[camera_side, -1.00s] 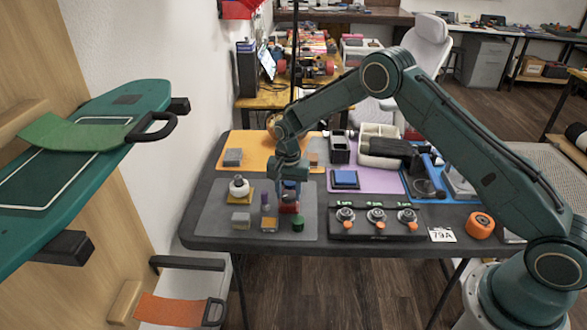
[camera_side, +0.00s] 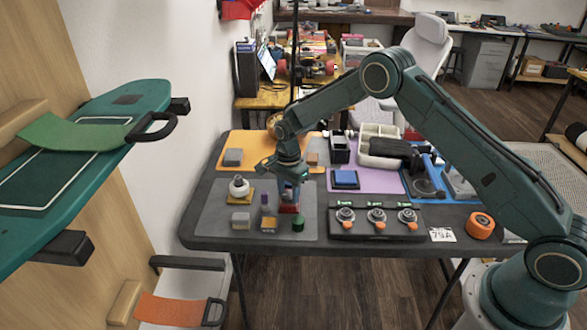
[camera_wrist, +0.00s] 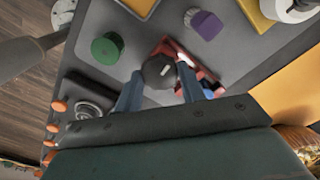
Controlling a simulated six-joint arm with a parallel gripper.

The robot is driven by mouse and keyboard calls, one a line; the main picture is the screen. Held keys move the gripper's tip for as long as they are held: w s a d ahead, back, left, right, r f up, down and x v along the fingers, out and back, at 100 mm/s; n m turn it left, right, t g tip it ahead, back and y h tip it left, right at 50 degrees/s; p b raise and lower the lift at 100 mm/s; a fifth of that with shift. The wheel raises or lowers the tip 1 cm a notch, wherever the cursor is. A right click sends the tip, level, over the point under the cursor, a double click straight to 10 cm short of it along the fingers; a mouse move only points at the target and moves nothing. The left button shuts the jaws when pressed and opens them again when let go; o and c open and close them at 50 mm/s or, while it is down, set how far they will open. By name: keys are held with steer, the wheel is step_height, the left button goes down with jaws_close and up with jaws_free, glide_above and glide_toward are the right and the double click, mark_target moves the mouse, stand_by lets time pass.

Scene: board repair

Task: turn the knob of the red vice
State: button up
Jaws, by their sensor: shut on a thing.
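The red vice (camera_side: 289,208) stands on the grey mat (camera_side: 215,215) at the left of the table. In the wrist view the vice (camera_wrist: 203,70) lies just behind a round dark knob (camera_wrist: 158,71) with a short white mark. My gripper (camera_wrist: 160,74) is shut on this knob, one finger on each side. In the side view my gripper (camera_side: 289,185) points down over the vice, and the knob is hidden behind the fingers.
A green cylinder (camera_side: 298,224) stands close to the right of the vice, and a purple-topped piece (camera_side: 265,198) close to the left. A dark strip with several round dials (camera_side: 376,216) lies to the right. An orange roll (camera_side: 480,225) sits at the right.

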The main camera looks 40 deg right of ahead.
mark_target(288, 194)
steer(key=o, duration=1)
steer(key=shift+c, duration=0.2)
steer(key=shift+r, duration=0.15)
step_height(288, 194, up, 14)
steer(key=shift+f, duration=0.2)
steer(key=shift+r, duration=0.1)
